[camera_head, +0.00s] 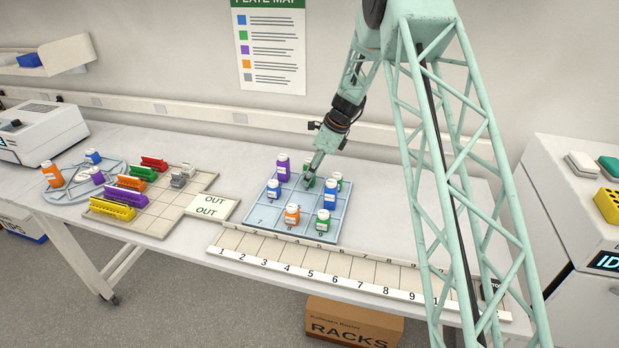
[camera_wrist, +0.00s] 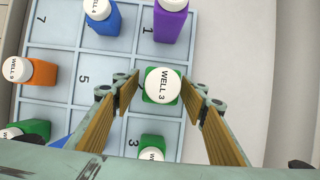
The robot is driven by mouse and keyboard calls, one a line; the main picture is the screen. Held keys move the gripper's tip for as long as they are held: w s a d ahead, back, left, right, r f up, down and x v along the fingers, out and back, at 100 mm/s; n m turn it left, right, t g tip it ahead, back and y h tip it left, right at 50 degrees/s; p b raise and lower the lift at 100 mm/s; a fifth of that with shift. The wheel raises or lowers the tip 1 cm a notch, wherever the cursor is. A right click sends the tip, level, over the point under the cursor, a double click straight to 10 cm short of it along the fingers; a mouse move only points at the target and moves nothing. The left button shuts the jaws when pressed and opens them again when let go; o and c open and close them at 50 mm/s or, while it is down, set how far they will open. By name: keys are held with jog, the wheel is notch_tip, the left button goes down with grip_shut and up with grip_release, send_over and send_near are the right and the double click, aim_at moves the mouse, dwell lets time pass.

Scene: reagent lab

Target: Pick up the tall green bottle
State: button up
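A green bottle (camera_wrist: 147,97) with a white lid marked WELL 3 stands upright on the blue numbered tray (camera_head: 258,218). In the wrist view it sits between my open fingers (camera_wrist: 161,95), with a narrow gap on each side. In the head view my gripper (camera_head: 316,164) is over this bottle (camera_head: 309,183) and partly hides it. A second green bottle (camera_head: 337,184) stands just right of it, and a third green bottle (camera_head: 323,225) stands at the tray's front right. How their heights compare is hard to tell.
A purple bottle (camera_head: 282,172), blue bottles (camera_head: 273,192) (camera_head: 330,197) and an orange bottle (camera_head: 292,219) share the tray. A numbered rack strip (camera_head: 320,270) lies in front. An OUT grid (camera_head: 160,214) with coloured racks is at left. The tray's centre cell is empty.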

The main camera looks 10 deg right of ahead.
aim_at(310, 160)
jog(key=c, duration=0.9)
jog(key=shift+c, duration=0.2)
jog(key=shift+r, duration=0.15)
jog(key=shift+r+p, duration=0.4)
jog(key=shift+r, duration=4.5)
